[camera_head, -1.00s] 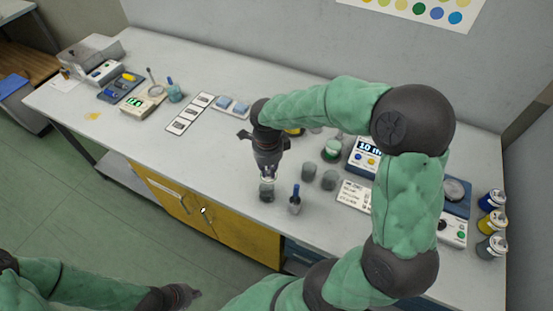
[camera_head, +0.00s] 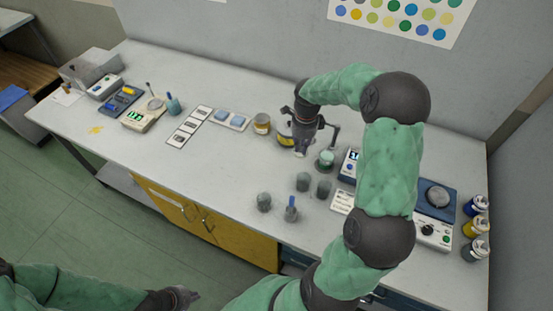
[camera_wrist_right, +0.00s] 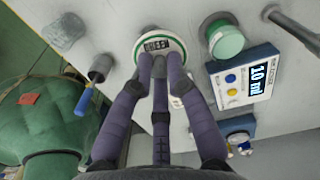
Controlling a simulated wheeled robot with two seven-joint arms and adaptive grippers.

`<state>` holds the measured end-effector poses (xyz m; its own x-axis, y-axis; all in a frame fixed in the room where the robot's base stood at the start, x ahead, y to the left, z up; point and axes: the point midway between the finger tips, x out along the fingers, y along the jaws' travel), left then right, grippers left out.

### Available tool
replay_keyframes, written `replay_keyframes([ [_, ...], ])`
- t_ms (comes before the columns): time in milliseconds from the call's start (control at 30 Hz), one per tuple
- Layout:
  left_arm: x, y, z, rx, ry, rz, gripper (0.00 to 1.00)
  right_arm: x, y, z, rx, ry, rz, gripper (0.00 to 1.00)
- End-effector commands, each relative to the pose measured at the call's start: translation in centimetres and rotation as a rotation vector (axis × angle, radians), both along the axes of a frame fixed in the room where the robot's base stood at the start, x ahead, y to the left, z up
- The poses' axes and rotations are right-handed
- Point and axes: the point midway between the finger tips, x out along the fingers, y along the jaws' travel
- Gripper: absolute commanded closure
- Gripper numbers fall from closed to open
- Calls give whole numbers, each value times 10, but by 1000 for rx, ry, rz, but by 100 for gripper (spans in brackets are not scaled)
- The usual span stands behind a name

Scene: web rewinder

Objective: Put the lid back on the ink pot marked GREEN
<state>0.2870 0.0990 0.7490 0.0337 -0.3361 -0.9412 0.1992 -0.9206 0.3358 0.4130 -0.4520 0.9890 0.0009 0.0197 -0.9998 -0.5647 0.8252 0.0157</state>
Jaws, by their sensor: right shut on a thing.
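My right gripper (camera_head: 301,150) is above the bench, just left of the green pot (camera_head: 326,160) in the head view. In the right wrist view, its fingers (camera_wrist_right: 158,60) are closed on a white disc-shaped lid (camera_wrist_right: 158,38) with a green rim and a dark label; the label is too small to read. The green pot (camera_wrist_right: 225,40) stands to the right of the lid in the wrist view, its top showing light green. The lid and pot are apart. My left gripper (camera_head: 185,297) is low at the bottom of the head view, away from the bench; its fingers are unclear.
Grey cups (camera_head: 303,181) and a blue-handled tool (camera_head: 291,208) stand in front. A 1.0 ml display device (camera_wrist_right: 245,76) is close beside the green pot.

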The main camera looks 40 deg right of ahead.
Motion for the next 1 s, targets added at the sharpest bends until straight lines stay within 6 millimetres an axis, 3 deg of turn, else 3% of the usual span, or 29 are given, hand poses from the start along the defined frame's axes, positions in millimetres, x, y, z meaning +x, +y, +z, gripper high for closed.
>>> replay_keyframes([
  [33, 0, 0, 10, 0, 0, 0, 100, -4, -24, 3, -2, 2, -29, 96],
  [200, 0, 0, 22, 0, 0, 0, 100, -17, -79, 0, -12, 2, -80, 96],
  [400, 0, 0, 28, 0, 0, 0, 100, -28, -112, -2, -21, 1, -109, 96],
  [667, 0, 0, 25, 0, 0, 0, 100, -30, -118, -9, -22, 1, -113, 96],
  [1000, 0, 0, 11, 0, 0, 0, 100, -31, -117, -33, -23, 2, -113, 96],
])
